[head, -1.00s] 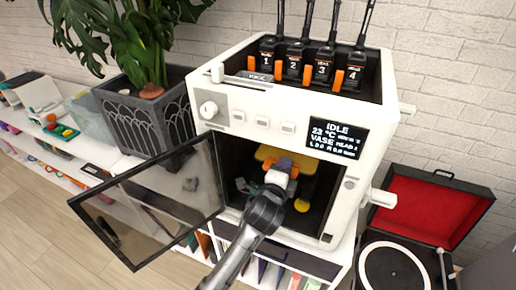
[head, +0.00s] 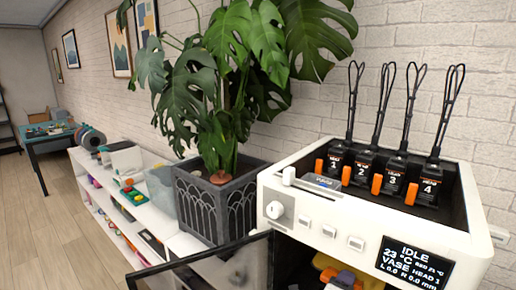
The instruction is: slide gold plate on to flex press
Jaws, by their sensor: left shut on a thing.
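The gold plate (head: 325,262) shows as a yellow patch inside the white printer's open chamber, at the bottom edge of the head view. The fingertips and most of the plate are cut off by the frame edge. I cannot make out a flex press in this view. My right gripper is not in view.
The white printer (head: 300,187) has its glass door (head: 215,268) swung open to the left. Several numbered black heads with cables stand on top. A dark planter (head: 205,210) with a large plant stands left of it, on a white shelf (head: 105,205). A desk (head: 48,140) is far left.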

